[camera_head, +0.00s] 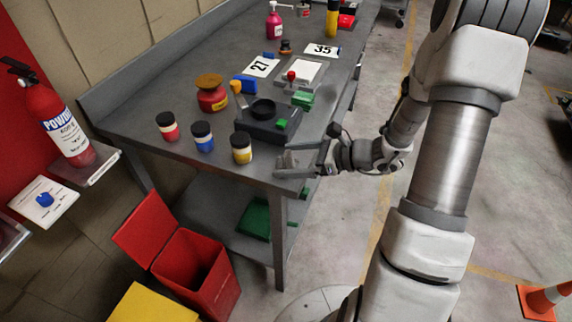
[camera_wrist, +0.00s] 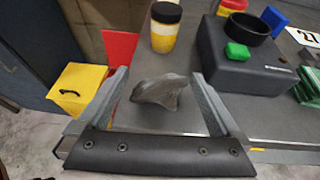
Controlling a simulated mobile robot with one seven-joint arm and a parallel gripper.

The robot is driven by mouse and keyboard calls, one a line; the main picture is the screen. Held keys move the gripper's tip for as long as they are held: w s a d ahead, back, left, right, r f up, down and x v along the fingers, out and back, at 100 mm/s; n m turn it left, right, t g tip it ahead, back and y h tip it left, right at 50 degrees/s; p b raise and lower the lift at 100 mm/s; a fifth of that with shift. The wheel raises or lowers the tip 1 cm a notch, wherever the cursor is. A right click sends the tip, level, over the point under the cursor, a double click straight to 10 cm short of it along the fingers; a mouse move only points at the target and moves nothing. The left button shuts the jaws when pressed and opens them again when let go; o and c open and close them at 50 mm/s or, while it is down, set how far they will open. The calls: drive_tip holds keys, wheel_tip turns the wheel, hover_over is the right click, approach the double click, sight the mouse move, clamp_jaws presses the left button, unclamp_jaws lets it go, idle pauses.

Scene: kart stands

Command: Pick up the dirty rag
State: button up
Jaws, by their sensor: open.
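The dirty rag (camera_wrist: 160,91) is a crumpled dark grey cloth on the grey workbench near its front corner. In the wrist view it lies between the two fingers of my gripper (camera_wrist: 163,96), which is open. I cannot tell whether either finger touches it. In the head view my gripper (camera_head: 300,160) reaches in from the right at the bench corner, and the rag (camera_head: 288,161) shows there as a small grey lump, partly hard to tell from the fingers.
Behind the rag stand a yellow jar (camera_head: 241,148), a blue jar (camera_head: 203,137) and a dark box (camera_head: 268,122) with a round top. A red bin (camera_head: 195,275) with its lid open stands on the floor below the bench (camera_head: 150,130). A yellow container (camera_head: 150,305) is beside it.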

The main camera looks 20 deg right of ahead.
drive_tip(key=shift+w+a+f, duration=0.25)
drive_tip(key=shift+w+a, duration=0.05)
drive_tip(key=shift+a, duration=0.2)
drive_tip(key=c, duration=1.2)
drive_tip(key=shift+o, duration=0.2)
drive_tip(key=shift+r, duration=0.1)
